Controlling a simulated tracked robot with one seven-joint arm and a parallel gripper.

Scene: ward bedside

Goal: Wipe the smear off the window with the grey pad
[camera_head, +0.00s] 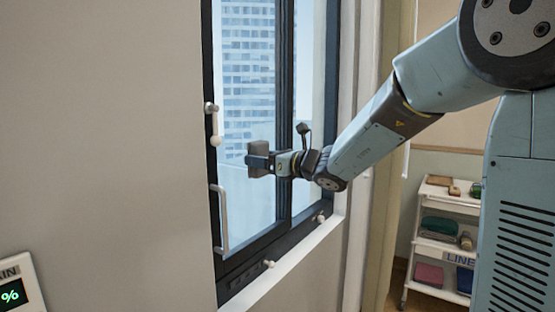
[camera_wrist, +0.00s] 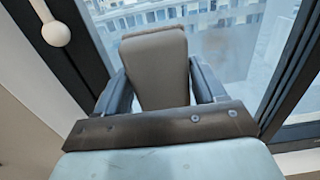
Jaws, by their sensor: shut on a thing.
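The grey pad (camera_head: 260,147) is a thick block held upright in front of the window (camera_head: 248,60). My gripper (camera_head: 258,161) is shut on it. In the wrist view the pad (camera_wrist: 155,68) stands between the two fingers of my gripper (camera_wrist: 160,88), with its broad face toward the camera. A hazy, paler patch (camera_wrist: 229,56) shows on the glass right of the pad; it may be the smear, but its edges are unclear. The pad hides part of the glass. I cannot tell whether the pad touches the pane.
The dark window frame (camera_head: 284,90) has an upright bar right of the pad. A pale handle (camera_head: 222,218) and a white knob (camera_head: 215,141) stick out at the left edge. The sill (camera_head: 290,262) runs below. A white shelf cart (camera_head: 440,233) stands at right.

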